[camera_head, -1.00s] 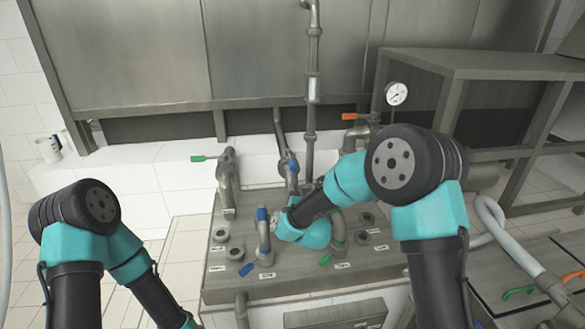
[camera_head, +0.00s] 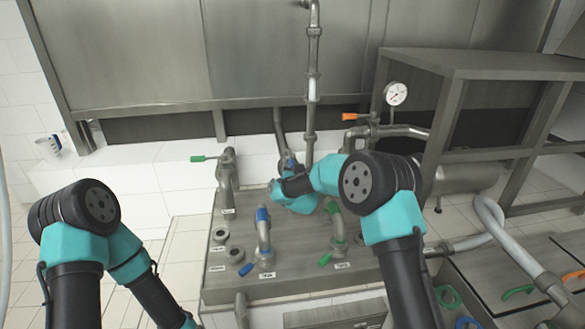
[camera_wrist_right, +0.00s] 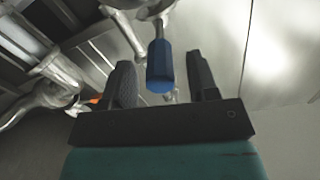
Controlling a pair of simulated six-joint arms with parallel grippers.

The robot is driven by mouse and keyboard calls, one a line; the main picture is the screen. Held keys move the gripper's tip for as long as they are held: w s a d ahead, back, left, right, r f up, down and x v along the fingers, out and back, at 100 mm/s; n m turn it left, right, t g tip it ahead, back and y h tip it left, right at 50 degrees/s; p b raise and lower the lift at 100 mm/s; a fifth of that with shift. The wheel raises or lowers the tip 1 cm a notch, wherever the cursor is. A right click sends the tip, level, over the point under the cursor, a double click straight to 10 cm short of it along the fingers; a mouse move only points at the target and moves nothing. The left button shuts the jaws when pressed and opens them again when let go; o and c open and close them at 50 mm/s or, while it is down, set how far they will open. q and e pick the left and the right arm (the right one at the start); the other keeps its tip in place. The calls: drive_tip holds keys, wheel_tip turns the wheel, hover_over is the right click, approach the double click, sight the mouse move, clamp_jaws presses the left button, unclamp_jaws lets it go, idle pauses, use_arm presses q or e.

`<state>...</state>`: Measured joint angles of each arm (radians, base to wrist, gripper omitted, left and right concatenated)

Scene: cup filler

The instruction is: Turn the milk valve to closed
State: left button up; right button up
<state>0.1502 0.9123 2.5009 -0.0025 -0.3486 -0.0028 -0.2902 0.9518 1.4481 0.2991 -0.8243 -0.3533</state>
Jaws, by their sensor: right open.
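In the head view, a blue-handled valve (camera_head: 289,162) stands on a pipe at the back of the metal panel (camera_head: 300,288). My right wrist is right in front of it and hides part of it. In the right wrist view, the blue handle (camera_wrist_right: 160,67) lies between the two dark fingers of my right gripper (camera_wrist_right: 160,58). The fingers are open, with visible gaps on both sides of the handle. I cannot read which valve is labelled milk. My left arm is at the left, and its gripper is out of view.
Another blue-handled valve (camera_head: 262,216) stands at the panel's front. A green-handled valve (camera_head: 203,158) is at the left, another green-handled pipe (camera_head: 338,236) at the right. An orange handle (camera_head: 350,116) and a gauge (camera_head: 396,94) are behind.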

drive_tip(key=shift+w, duration=0.65)
clamp_jaws()
